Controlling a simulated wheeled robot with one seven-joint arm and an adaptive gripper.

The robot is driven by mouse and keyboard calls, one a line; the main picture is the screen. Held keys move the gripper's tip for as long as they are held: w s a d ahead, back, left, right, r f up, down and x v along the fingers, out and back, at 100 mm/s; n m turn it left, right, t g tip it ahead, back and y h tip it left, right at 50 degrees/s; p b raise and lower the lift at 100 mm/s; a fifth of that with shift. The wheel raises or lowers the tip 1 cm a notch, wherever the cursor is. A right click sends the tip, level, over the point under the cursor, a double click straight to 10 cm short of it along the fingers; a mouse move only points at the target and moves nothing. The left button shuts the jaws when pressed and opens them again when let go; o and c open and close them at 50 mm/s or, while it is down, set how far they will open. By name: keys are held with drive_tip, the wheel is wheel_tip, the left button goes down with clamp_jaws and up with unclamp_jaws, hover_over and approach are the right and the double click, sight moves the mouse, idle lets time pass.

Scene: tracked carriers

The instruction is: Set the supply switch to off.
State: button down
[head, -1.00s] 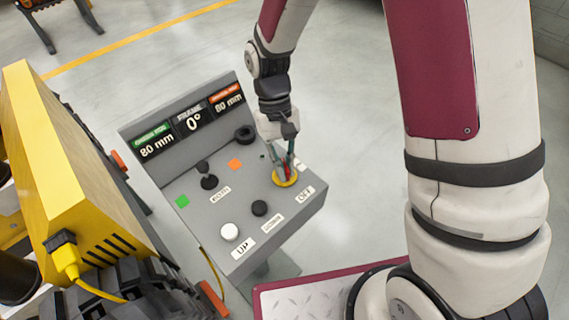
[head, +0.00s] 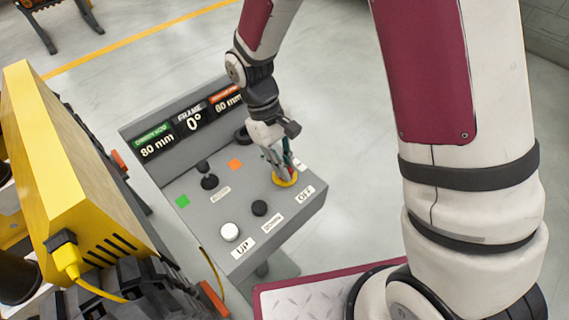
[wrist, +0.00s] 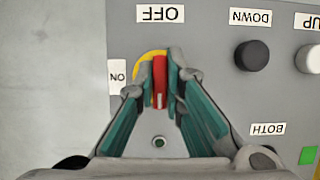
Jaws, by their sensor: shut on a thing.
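The supply switch is a red handle (wrist: 160,78) on a round yellow plate (head: 284,180) on the grey control panel. My gripper (head: 284,174) is shut on the red handle from above; its fingers (wrist: 160,86) press on both sides in the wrist view and hide much of the plate. In that view the handle runs roughly up and down, with a white mark on its near end. The OFF label (wrist: 160,13) lies beyond the handle's far end, and the ON label (wrist: 118,77) lies to its left.
The panel also bears a black DOWN button (wrist: 252,56), a white UP button (head: 230,232), a small black lever (head: 209,181) and a black knob (head: 242,135). A yellow box (head: 75,165) on a dark carrier stands close on the left. Open floor lies behind.

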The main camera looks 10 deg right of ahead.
drive_tip(key=c, duration=1.7)
unclamp_jaws()
drive_tip(key=shift+w+r, duration=0.1)
drive_tip(key=shift+r, duration=0.05)
drive_tip(key=v, duration=1.1)
drive_tip(key=shift+a+r, duration=0.1)
drive_tip(key=shift+r, duration=0.3)
